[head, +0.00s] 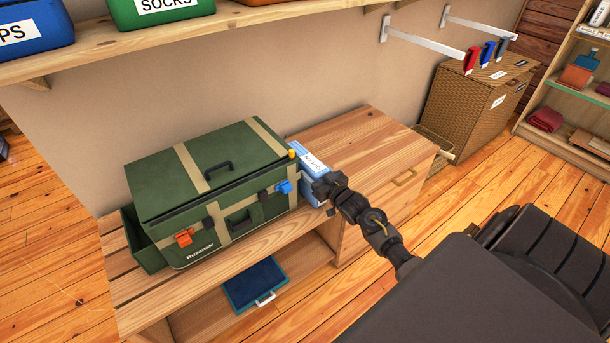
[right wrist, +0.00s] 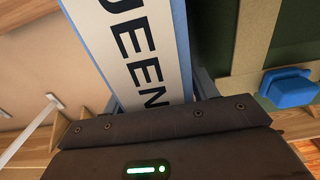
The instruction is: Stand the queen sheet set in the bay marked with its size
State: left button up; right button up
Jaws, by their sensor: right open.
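The queen sheet set (head: 309,185) is a light blue pack with a white label, right beside the green trunk's right end on the wooden bench. In the right wrist view, the sheet set (right wrist: 180,45) shows dark letters "UEEN", with the first letter cut off. My right gripper (head: 318,186) is at the near side of the pack. In the wrist view, the right gripper (right wrist: 157,88) has a finger on each side of the pack, jaws open. Its lower part is hidden. My left gripper is out of view.
The green trunk (head: 215,178) with orange and blue latches stands close to the pack. The bench's cabinet top (head: 365,145) is clear to the right. A wicker hamper (head: 470,105), a shelf unit (head: 548,108) and a high shelf (head: 120,45) with bins are beyond.

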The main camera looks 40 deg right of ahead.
jog(key=shift+w, duration=0.25)
grip_shut()
jog(key=shift+r, duration=0.1)
jog(key=shift+r, duration=0.15)
dwell(0.3)
